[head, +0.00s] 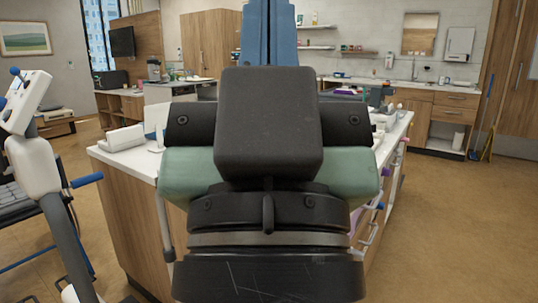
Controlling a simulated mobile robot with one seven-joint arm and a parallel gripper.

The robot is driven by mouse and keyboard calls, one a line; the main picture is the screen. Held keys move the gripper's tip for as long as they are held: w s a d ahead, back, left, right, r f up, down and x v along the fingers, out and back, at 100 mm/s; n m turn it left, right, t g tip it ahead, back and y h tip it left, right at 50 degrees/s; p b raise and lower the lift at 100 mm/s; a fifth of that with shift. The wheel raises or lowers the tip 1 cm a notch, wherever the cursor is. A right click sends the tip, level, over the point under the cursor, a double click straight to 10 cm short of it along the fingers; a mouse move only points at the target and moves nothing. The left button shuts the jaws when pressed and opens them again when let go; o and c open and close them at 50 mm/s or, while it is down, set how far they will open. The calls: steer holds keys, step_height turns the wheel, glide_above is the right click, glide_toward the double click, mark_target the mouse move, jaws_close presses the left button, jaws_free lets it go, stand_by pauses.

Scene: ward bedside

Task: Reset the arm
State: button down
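My arm (268,130) fills the middle of the head view, with a dark block, green side parts and a black round base. A blue upright part rises behind it to the top edge. My gripper does not show, so I cannot see its fingers or whether it holds anything. The arm hides much of the counter behind it.
A white-topped wooden counter (130,160) stands close behind the arm, with small items on it. A white and grey device (35,170) with blue handles stands at the left. Cabinets (435,110) line the back wall. The floor at right (460,230) is clear.

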step_height(320, 180, up, 29)
steer(key=p, duration=2.6)
steer(key=shift+p, duration=0.3)
